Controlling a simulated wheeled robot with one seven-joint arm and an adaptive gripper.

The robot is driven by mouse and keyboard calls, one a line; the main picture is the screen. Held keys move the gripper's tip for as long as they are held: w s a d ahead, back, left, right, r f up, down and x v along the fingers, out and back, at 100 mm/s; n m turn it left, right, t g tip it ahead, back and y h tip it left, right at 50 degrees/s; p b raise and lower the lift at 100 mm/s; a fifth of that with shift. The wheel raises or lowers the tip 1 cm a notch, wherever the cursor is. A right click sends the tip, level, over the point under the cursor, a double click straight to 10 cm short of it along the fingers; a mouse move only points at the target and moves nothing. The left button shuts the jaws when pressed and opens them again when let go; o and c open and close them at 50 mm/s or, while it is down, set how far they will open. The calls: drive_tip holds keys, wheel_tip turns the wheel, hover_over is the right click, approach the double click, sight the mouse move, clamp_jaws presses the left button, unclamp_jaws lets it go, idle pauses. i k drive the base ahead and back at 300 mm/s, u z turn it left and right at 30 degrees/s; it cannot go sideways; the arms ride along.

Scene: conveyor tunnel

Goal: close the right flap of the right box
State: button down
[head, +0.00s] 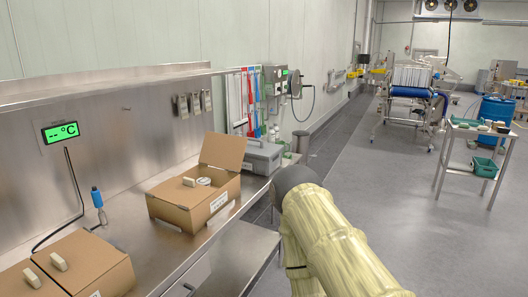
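The right box (226,205) is a brown cardboard box on the steel counter, with a white label on its front side. Its right flap (222,152) stands raised and tilted back. Its left flap (172,191) lies down over the top and carries a pale block-shaped handle (189,182). A white round item (204,182) shows in the opening between the flaps. My arm comes in from the bottom right, in a pale yellow sleeve, and ends in view at a grey rounded joint right of the box. My gripper is not in view.
Another brown box (101,262) with both flaps down stands at the bottom left of the steel counter (150,262). A grey case (262,158) stands behind the right box. A blue-handled probe (97,198) is near the back wall.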

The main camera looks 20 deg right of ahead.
sight(223, 151)
drive_tip(key=z, duration=1.6)
drive_tip(key=i, duration=5.25)
drive_tip(key=u, duration=4.1)
